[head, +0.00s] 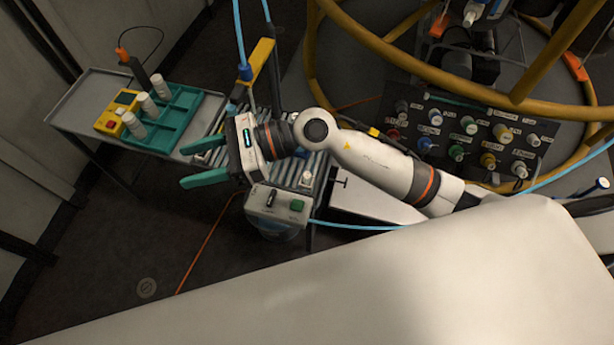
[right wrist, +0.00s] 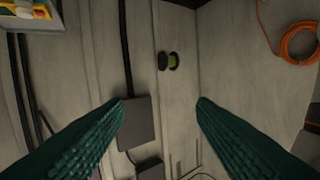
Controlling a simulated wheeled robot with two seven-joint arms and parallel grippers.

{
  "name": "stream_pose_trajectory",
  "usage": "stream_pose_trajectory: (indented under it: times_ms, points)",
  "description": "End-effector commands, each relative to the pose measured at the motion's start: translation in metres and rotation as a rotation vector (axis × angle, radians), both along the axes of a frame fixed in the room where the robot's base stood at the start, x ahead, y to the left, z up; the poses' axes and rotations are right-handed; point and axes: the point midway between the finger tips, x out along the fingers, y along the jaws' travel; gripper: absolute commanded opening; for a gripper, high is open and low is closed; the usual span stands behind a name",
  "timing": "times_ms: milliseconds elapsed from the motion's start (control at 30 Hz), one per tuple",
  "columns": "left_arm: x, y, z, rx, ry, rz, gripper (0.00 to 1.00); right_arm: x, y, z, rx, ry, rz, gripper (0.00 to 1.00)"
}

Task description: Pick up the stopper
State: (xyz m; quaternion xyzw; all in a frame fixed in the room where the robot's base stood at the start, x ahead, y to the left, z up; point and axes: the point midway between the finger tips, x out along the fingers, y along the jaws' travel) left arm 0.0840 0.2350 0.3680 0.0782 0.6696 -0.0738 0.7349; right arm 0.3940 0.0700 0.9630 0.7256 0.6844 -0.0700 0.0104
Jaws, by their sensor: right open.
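I cannot tell for sure which thing is the stopper. Several white, capped cylinders (head: 148,105) stand in and beside a teal tray (head: 187,97) on the left cart. A small pale knob-like piece (head: 306,178) sits by the roller conveyor, right of my right gripper. My right gripper (head: 184,167) is open and empty, its teal fingers pointing left over the dark floor beside the conveyor. In the right wrist view, the open fingers (right wrist: 161,110) have nothing between them, only a far wall behind. My left gripper is not in view.
The grey cart (head: 82,88) also holds a yellow box (head: 117,113). A grey control box (head: 278,204) with a green button is below my right wrist. A dark panel of coloured connectors (head: 465,140) and yellow rails (head: 400,62) are at right. The floor at lower left is clear.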

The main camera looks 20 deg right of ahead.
Motion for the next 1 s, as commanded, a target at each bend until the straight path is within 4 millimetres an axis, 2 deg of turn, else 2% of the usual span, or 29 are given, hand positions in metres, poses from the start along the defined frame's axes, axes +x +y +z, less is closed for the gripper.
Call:
stream_pose_trajectory:
  times_ms: [33,67,100,167,200,333,400,500,667,900,1000]
  points:
    - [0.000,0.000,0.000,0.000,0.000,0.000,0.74,0.001,-0.006,-0.026,-0.161,-0.102,0.074,0.51]
    - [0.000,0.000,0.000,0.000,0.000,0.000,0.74,0.001,-0.012,-0.043,-0.259,-0.156,0.120,0.51]
    - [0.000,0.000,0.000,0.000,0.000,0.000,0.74,0.003,-0.023,-0.064,-0.391,-0.223,0.182,0.51]
    - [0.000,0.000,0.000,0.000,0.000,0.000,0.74,0.011,-0.047,-0.093,-0.589,-0.310,0.269,0.51]
    - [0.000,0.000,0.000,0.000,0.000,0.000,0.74,0.018,-0.066,-0.109,-0.718,-0.355,0.322,0.51]
    - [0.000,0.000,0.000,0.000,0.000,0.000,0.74,0.042,-0.131,-0.139,-1.079,-0.439,0.466,0.51]
    - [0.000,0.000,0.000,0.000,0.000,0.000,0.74,0.052,-0.161,-0.144,-1.222,-0.453,0.517,0.51]
    - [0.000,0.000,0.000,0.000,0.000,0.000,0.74,0.062,-0.189,-0.145,-1.355,-0.452,0.564,0.51]
    - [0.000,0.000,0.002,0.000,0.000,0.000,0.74,0.065,-0.203,-0.155,-1.420,-0.443,0.590,0.51]
    - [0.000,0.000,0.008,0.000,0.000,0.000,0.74,0.064,-0.202,-0.197,-1.415,-0.441,0.589,0.51]
    - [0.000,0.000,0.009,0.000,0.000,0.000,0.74,0.065,-0.202,-0.208,-1.414,-0.443,0.588,0.51]
